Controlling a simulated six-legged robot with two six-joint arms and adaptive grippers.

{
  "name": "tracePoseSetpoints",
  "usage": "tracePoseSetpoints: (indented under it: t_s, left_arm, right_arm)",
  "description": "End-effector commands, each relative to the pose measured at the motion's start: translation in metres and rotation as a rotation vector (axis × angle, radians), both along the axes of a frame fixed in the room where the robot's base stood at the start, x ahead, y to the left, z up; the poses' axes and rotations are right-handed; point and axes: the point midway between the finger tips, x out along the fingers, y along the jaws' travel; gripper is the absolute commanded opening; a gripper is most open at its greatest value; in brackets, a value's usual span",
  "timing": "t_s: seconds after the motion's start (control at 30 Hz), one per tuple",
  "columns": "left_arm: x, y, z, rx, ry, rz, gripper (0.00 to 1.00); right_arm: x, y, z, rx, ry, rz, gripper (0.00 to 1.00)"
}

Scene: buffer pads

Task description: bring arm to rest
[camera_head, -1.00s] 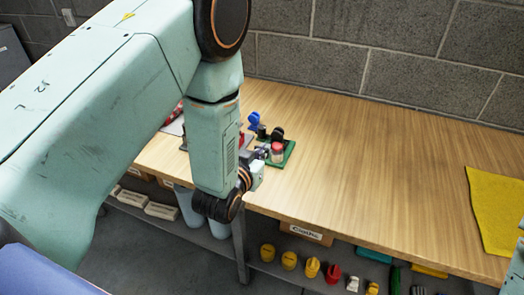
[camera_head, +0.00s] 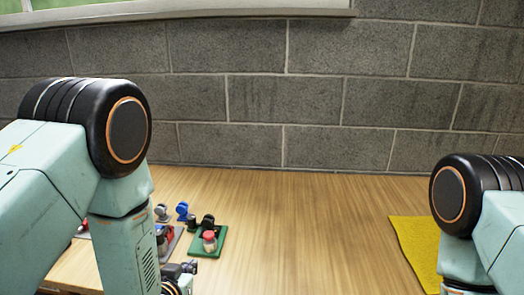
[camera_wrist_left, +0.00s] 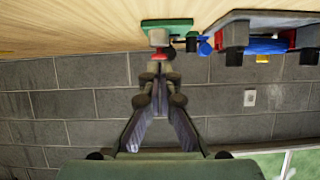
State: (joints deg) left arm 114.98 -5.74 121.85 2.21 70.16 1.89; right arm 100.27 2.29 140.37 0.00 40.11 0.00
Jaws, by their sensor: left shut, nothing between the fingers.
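My left arm comes in from the left in the head view, bent at a large black joint. Its wrist is low at the frame's bottom edge, and the fingertips are not clear there. In the left wrist view my left gripper (camera_wrist_left: 158,80) is shut and empty, its fingers converging. A green pad (camera_head: 221,243) lies on the table with a red-lidded jar (camera_head: 209,240) and a black piece on it. In the wrist view the pad (camera_wrist_left: 180,24) shows beyond the fingertips. My right arm shows at the right edge; its gripper is out of frame.
The wooden table (camera_head: 300,230) is bare in its middle. A yellow cloth (camera_head: 417,250) lies at the right by my right arm. Blue (camera_head: 182,211) and grey items stand left of the green pad. A block wall (camera_head: 300,100) rises behind.

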Motion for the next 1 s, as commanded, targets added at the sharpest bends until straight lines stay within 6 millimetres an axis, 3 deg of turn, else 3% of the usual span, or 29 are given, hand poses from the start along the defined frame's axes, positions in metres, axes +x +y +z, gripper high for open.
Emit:
tracePoseSetpoints:
  t_s: [0.03, 0.1, 0.3, 0.5, 0.6, 0.73, 1.0]
  left_arm:
    - [-0.025, 0.004, -0.025, 0.007, 0.114, 0.005, 0.00]
    - [-0.060, 0.009, -0.057, 0.013, 0.260, 0.012, 0.00]
    - [-0.172, 0.020, -0.127, 0.015, 0.639, 0.032, 0.00]
    - [-0.284, 0.025, -0.165, 0.000, 0.959, 0.049, 0.00]
    - [-0.322, 0.026, -0.175, -0.012, 1.054, 0.061, 0.00]
    - [-0.345, 0.027, -0.185, -0.023, 1.102, 0.074, 0.00]
    - [-0.348, 0.027, -0.186, -0.023, 1.108, 0.075, 0.00]
  right_arm:
    - [0.000, 0.000, -0.002, 0.000, 0.000, 0.000, 0.40]
    - [0.000, 0.000, -0.005, 0.000, 0.000, 0.000, 0.40]
    - [0.000, 0.000, -0.017, 0.000, 0.000, 0.000, 0.40]
    - [0.000, 0.000, -0.030, 0.000, 0.000, 0.000, 0.40]
    - [0.000, 0.000, -0.036, 0.000, 0.000, 0.000, 0.40]
    - [0.000, 0.000, -0.042, 0.000, 0.000, 0.000, 0.40]
    - [0.000, 0.000, -0.041, 0.000, 0.000, 0.000, 0.40]
